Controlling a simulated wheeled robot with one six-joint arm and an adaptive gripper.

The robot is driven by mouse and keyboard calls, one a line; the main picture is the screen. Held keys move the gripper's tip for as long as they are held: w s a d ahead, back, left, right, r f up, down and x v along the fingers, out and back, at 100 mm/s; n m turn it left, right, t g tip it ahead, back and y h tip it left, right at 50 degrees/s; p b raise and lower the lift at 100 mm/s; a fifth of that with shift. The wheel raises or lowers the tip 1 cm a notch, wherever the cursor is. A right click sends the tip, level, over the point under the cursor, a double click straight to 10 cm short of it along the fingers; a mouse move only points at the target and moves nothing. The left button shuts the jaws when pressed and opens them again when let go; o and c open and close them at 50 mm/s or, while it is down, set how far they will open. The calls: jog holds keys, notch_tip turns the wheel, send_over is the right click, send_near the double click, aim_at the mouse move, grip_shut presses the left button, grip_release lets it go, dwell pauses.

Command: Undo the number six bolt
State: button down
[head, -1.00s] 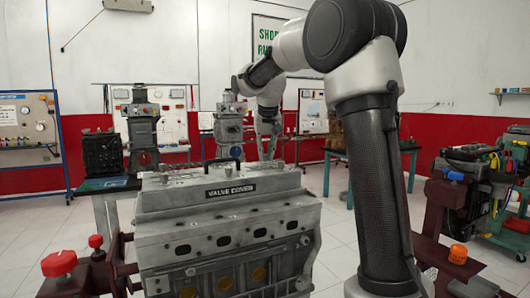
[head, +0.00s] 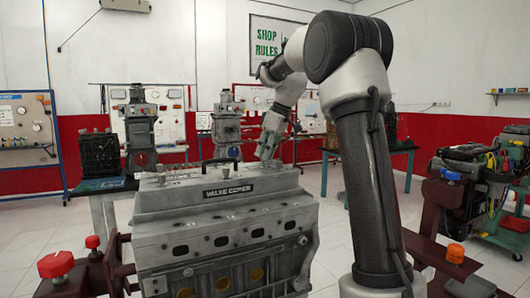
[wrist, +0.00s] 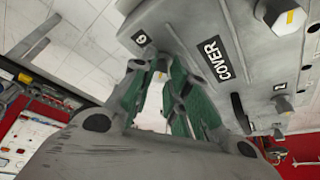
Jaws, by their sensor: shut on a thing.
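The engine with its grey valve cover (head: 180,196) stands in front of me in the head view. The cover's surface fills the upper right of the wrist view (wrist: 215,30). My gripper (wrist: 160,78) has green inner pads, and its fingertips are shut around a bolt (wrist: 162,76) at the cover's edge. The bolt is mostly hidden by the fingers. A small number label (wrist: 141,38) sits beside it; the digit is hard to read. In the head view my gripper (head: 266,152) is at the cover's far right part.
A black handle (head: 222,161) stands on the cover's far side. Red knobs (head: 55,264) are at the left of the stand, and an orange knob (head: 455,253) is at the right. A cart with engine parts (head: 480,190) stands at the right. Floor is open between.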

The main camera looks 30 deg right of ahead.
jog(key=n, duration=0.2)
jog(key=n+g+y, duration=0.1)
jog(key=n, duration=0.2)
jog(key=shift+w+d+n+g, duration=0.2)
jog(key=shift+n+g, duration=0.1)
jog(key=shift+w+n+g+y, duration=0.15)
jog(key=shift+n+g+y, duration=0.4)
jog(key=shift+n, duration=1.25)
jog(key=shift+g, duration=0.25)
jog(key=c, duration=1.4)
grip_release()
jog(key=v, duration=0.7)
jog(key=shift+r, duration=0.25)
